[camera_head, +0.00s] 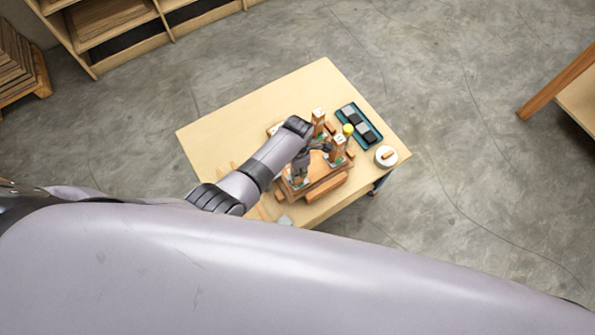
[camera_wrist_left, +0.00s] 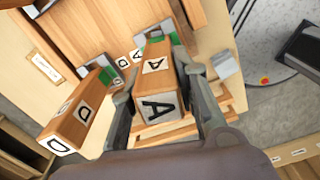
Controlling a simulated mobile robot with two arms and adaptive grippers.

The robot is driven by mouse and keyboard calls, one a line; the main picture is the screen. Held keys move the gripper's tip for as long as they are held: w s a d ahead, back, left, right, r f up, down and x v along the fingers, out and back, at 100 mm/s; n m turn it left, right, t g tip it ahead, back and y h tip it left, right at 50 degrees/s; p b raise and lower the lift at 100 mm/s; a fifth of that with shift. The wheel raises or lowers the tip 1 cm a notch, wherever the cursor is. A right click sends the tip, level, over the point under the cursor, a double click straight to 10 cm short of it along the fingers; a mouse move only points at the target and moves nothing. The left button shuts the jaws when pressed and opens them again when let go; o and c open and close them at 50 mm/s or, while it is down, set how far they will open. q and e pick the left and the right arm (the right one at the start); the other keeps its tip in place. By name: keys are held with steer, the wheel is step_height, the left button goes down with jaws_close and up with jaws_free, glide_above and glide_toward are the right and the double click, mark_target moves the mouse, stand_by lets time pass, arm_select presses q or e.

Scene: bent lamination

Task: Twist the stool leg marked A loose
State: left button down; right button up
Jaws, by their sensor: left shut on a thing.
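The stool leg marked A (camera_wrist_left: 158,82) is a square wooden post with A labels on its side and end, seen in the left wrist view. My left gripper (camera_head: 302,168) is shut on it, one finger on each side. In the head view the gripper mostly hides this leg. The upturned wooden stool seat (camera_head: 322,186) lies on the table under it. Green and metal fittings show at the leg bases. The leg marked D (camera_wrist_left: 72,123) stands beside leg A, apart from my left finger. My right gripper is in neither view.
Other legs (camera_head: 318,117) stand close to the gripper on the stool. A blue tray (camera_head: 367,112) with dark blocks, a yellow round item (camera_head: 348,129) and a white round dish (camera_head: 386,155) sit to the right. The back left of the table (camera_head: 225,122) is clear.

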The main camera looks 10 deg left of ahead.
arm_select(q)
steer(key=n, duration=0.2)
steer(key=shift+n, duration=0.3)
steer(key=c, duration=1.2)
jaws_free()
steer(key=shift+o, duration=0.4)
steer(key=o, duration=0.4)
